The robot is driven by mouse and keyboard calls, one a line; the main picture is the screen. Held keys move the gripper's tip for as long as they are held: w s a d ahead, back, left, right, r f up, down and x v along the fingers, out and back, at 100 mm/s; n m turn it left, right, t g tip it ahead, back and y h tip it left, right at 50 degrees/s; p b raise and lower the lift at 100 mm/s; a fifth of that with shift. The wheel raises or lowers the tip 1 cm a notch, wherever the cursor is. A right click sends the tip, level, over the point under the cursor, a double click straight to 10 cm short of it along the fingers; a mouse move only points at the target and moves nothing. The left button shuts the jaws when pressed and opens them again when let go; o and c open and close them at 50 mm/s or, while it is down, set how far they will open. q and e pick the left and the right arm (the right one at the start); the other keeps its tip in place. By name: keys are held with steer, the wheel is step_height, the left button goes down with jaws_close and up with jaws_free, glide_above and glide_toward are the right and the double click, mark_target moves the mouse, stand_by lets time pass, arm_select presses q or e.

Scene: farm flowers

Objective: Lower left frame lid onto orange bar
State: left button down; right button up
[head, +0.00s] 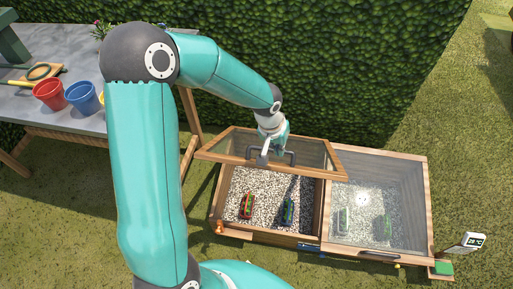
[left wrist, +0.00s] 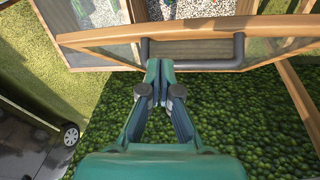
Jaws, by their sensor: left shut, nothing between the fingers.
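The left frame lid (head: 225,151), a wooden frame with a clear pane, is raised and tilted over the left half of a wooden cold frame (head: 262,234). Its dark handle (head: 291,157) is on the front rail; the handle also shows in the left wrist view (left wrist: 236,52). My left gripper (head: 270,150) is shut and empty, above the lid by the handle. In the left wrist view its fingertips (left wrist: 160,66) are close to the handle; I cannot tell if they touch. A small orange piece, possibly the orange bar (head: 219,228), is at the frame's front left corner. My right gripper is not in view.
Potted plants (head: 247,206) and (head: 288,212) stand on gravel in the left half. The right half has a closed lid (head: 385,180). A thermometer display (head: 468,242) stands at right. A hedge (head: 330,70) rises behind. A table (head: 30,110) with pots is at left.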

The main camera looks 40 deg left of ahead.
arm_select(q)
steer(key=a+r+n+y+b, duration=0.1)
steer(key=a+r+n+y, duration=0.15)
steer(key=a+r, duration=0.55)
glide_above(256, 146)
steer(key=w+a, duration=0.1)
steer(key=w, duration=0.1)
step_height(256, 146, down, 9)
steer(key=f, duration=0.1)
steer(key=s+f+b, duration=0.1)
steer(key=f, duration=0.1)
steer(key=shift+s+d+f+t+b, duration=0.15)
steer(key=shift+s+d+t+b, duration=0.1)
steer(key=shift+d+t+b, duration=0.1)
steer(key=shift+s+f, duration=0.15)
steer(key=shift+f, duration=0.25)
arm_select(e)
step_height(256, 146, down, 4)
arm_select(q)
steer(key=shift+d, duration=0.1)
